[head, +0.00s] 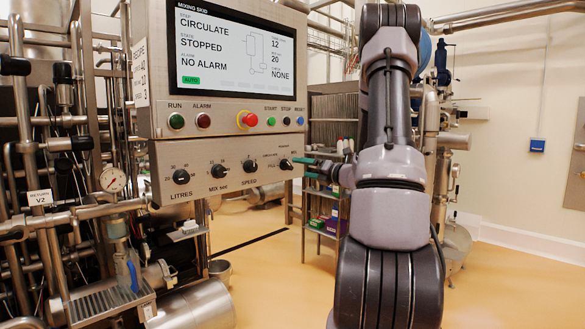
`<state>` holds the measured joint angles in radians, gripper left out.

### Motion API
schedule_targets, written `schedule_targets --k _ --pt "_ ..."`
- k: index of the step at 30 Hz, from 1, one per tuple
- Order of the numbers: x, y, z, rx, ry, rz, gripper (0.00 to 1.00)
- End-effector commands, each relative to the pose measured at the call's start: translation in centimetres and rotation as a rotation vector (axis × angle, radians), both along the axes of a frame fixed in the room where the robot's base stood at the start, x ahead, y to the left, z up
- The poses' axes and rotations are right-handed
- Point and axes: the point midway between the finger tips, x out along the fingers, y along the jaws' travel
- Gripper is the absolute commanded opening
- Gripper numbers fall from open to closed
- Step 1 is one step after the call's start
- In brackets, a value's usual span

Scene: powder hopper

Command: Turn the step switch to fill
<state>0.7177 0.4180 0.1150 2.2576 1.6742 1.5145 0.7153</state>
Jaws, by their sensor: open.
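The step switch (286,164) is the rightmost black knob on the lower strip of the control panel. The screen (238,55) reads step CIRCULATE, state STOPPED, NO ALARM. I cannot tell whether the fingertips touch the knob. My arm hides part of the gripper's body.
The litres knob (181,176), mix min knob (218,171) and speed knob (249,166) sit left on the same strip. Above are lamps, a red emergency stop (247,119) and start, stop and reset buttons. Pipework fills the left. A shelf (325,215) stands behind my gripper.

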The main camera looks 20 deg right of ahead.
Motion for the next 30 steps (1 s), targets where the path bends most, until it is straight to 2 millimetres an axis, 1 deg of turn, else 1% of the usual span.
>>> schedule_targets --k 1,3,6,9,14,21,22,23,24,26,27,28,29,30 --pt "1.0 0.6 0.0 0.0 0.0 0.004 0.9" --pt "2.2 0.9 0.0 0.0 0.0 0.003 0.9" --pt "3.7 1.5 0.0 -0.001 0.0 0.004 0.9" --pt "4.7 1.8 0.0 -0.002 -0.001 0.002 0.9" --pt "5.5 2.1 0.0 -0.001 0.001 0.001 0.9" --pt "5.6 2.1 0.0 -0.001 0.001 0.001 0.9" --pt "5.6 2.1 0.0 -0.001 0.001 0.001 0.86" --pt "5.6 2.1 0.0 -0.001 0.001 0.001 0.75" --pt "5.6 2.1 0.0 -0.001 0.001 0.001 0.59" --pt "5.6 2.1 0.0 -0.001 0.001 0.001 0.36" --pt "5.6 2.1 0.0 -0.001 0.001 0.001 0.21" --pt "5.6 2.1 0.0 -0.001 0.001 0.001 0.1" --pt "5.6 2.1 0.0 -0.002 0.001 0.001 0.04" --pt "5.6 2.1 0.0 -0.002 0.001 0.001 0.04"
